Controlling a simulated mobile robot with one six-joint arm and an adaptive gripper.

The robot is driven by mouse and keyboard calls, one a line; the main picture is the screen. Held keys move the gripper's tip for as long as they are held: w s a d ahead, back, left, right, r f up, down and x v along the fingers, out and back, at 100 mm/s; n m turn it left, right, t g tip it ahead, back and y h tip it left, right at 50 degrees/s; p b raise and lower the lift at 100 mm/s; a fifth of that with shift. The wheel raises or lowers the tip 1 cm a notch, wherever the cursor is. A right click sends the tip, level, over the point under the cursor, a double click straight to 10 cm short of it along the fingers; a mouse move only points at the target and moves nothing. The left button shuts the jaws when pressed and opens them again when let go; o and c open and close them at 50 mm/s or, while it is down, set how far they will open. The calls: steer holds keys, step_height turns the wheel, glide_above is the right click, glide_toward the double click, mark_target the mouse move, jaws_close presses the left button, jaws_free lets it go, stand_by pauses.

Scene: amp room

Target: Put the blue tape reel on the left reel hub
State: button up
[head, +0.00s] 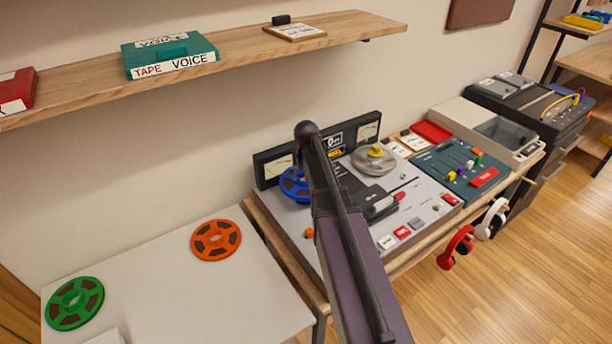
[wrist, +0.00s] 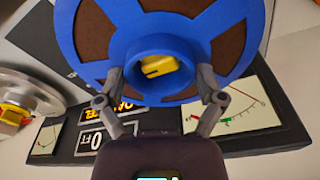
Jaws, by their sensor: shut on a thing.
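The blue tape reel (head: 292,186) is at the left side of the tape machine in the head view, partly hidden by my arm. It fills the top of the wrist view (wrist: 160,45). My gripper (wrist: 160,84) is shut on the reel's raised centre ring, one finger on each side. A yellow hub piece (wrist: 160,66) shows through the reel's centre hole. I cannot tell whether the reel is seated around that left hub or held above it. In the head view my arm hides the gripper.
The machine's right hub holds a grey reel with a yellow knob (head: 376,153). A meter panel (head: 347,138) stands behind the deck. An orange reel (head: 216,240) and a green reel (head: 75,303) lie on the white table (head: 190,295). A wooden shelf (head: 240,48) runs above.

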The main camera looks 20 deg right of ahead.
steer(key=shift+f+b, duration=2.1)
steer(key=shift+f, duration=0.05)
stand_by(0.9)
steer(key=o, duration=1)
steer(key=shift+r, duration=0.2)
